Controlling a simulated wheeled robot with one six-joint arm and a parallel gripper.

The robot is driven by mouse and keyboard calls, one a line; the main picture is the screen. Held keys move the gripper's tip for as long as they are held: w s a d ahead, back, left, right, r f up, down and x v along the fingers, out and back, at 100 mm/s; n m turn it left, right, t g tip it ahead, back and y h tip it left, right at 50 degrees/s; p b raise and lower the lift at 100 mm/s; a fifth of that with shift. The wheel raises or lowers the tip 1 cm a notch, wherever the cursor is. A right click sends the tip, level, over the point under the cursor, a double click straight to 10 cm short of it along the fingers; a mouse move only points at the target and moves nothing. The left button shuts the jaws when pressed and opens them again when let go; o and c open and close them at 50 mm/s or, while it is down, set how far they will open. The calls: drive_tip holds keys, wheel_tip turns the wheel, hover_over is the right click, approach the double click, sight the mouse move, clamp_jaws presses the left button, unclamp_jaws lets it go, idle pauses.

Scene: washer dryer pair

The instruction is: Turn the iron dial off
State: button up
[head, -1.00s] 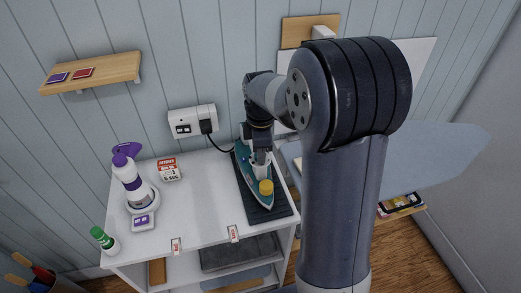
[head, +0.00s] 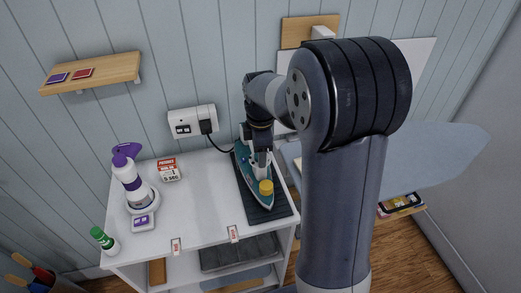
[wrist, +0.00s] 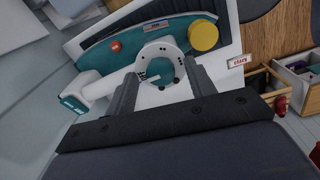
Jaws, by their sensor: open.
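The teal and white iron (head: 247,178) lies on a dark mat (head: 270,212) at the right end of the white cabinet top; it also shows in the wrist view (wrist: 98,57). A white round part with dark dots around it, seemingly the dial (wrist: 163,50), sits on the iron's upper side. A yellow round cap (wrist: 205,36) is near the iron's tip and also shows in the head view (head: 266,187). My gripper (wrist: 161,70) is open, with its fingers on either side of the white round part. I cannot tell whether they touch it.
A wall socket (head: 193,120) with a plugged-in cord is behind the iron. The cabinet top's middle is clear. An ironing board (head: 430,160) is at right.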

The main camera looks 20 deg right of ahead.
drive_tip(key=shift+r, duration=0.1)
wheel_tip(320, 180, up, 11)
drive_tip(key=shift+s+f+b, duration=0.2)
drive_tip(key=shift+b, duration=0.25)
wheel_tip(320, 180, down, 11)
drive_tip(key=shift+w+p, duration=0.15)
drive_tip(key=shift+p, duration=0.35)
drive_tip(key=shift+m, duration=0.3)
drive_tip(key=shift+r, duration=0.15)
